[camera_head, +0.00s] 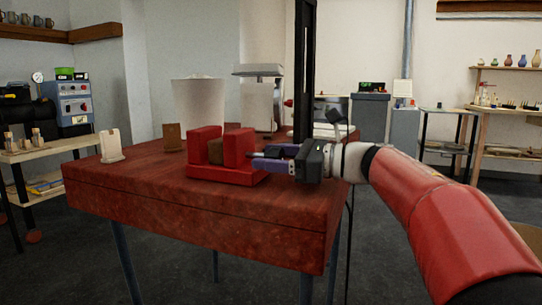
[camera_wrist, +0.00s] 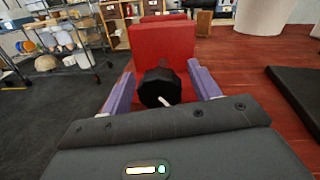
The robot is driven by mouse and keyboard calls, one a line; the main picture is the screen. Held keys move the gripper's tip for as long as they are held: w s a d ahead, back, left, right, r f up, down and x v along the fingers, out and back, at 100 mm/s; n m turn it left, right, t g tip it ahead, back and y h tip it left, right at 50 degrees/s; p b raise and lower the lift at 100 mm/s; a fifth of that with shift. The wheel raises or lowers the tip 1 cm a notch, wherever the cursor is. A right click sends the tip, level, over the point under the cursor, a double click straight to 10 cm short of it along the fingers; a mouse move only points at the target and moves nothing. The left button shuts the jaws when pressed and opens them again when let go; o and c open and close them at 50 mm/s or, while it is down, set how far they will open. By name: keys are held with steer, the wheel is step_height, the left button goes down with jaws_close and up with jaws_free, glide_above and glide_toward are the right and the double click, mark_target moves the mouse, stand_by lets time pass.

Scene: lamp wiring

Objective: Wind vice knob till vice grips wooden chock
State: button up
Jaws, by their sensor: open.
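The red vice (camera_head: 228,172) sits on the reddish wooden table, with two upright red jaws. The brown wooden chock (camera_head: 215,151) stands between the jaws; whether both jaws touch it I cannot tell. In the wrist view the near red jaw (camera_wrist: 163,46) rises ahead, and the black vice knob (camera_wrist: 160,88) with a small pale handle is in front of it. My gripper (camera_head: 258,160) is at the right side of the vice. In the wrist view my gripper (camera_wrist: 160,82) is open, its purple fingers on either side of the knob, apart from it.
On the table (camera_head: 120,193) stand a large white cylinder (camera_head: 200,104), a small brown block (camera_head: 173,137) and a pale holder (camera_head: 110,146). A tall black post (camera_head: 304,70) rises behind my gripper. The table's front left is clear.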

mark_target(282, 157)
steer(key=shift+a, duration=0.25)
steer(key=c, duration=1)
steer(key=shift+o, duration=0.2)
steer(key=shift+w+m, duration=0.1)
steer(key=shift+m, duration=1.5)
steer(key=o, duration=1)
steer(key=shift+c, duration=0.2)
steer(key=shift+v, duration=3.95)
